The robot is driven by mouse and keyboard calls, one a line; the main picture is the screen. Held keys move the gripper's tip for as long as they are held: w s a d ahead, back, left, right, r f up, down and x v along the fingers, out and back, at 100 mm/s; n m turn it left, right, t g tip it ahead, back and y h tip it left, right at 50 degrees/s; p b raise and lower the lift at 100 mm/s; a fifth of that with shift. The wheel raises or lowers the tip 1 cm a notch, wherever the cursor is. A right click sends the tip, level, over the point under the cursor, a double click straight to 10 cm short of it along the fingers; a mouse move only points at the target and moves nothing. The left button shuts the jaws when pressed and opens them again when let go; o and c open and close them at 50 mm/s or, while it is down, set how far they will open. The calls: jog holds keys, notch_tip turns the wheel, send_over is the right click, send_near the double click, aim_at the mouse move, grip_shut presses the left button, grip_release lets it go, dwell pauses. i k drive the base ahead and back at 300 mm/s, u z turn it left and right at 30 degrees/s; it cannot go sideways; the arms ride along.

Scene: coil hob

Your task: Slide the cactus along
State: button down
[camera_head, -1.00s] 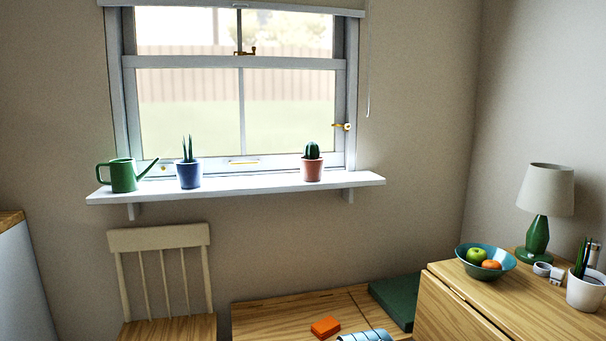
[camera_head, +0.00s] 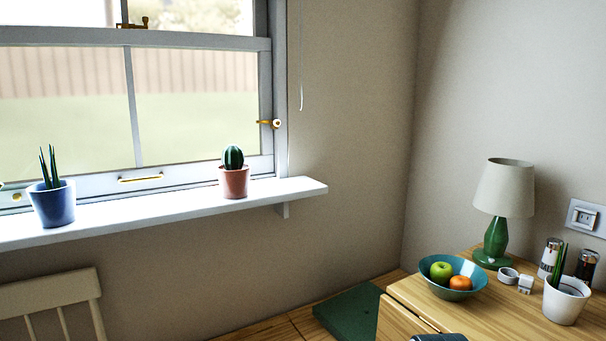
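The cactus (camera_head: 233,158) is a round, ribbed green plant in a terracotta pot (camera_head: 234,182). It stands upright on the white window sill shelf (camera_head: 170,216), towards the shelf's right end, in front of the window frame. Bare shelf shows on both sides of it. A blue pot with a spiky green plant (camera_head: 52,204) stands on the same shelf further left. My gripper is not in view.
A wooden cabinet (camera_head: 410,292) at lower right bears a teal fruit bowl (camera_head: 432,283), a green lamp (camera_head: 497,240) and a white plant pot (camera_head: 565,301). A chair back (camera_head: 50,292) rises below the shelf at left. A window latch (camera_head: 268,123) juts out above right of the cactus.

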aim_at(234, 175)
jog(key=z, duration=0.1)
jog(key=i, duration=0.65)
jog(key=u, duration=0.6)
jog(key=i, duration=0.6)
jog(key=u, duration=0.55)
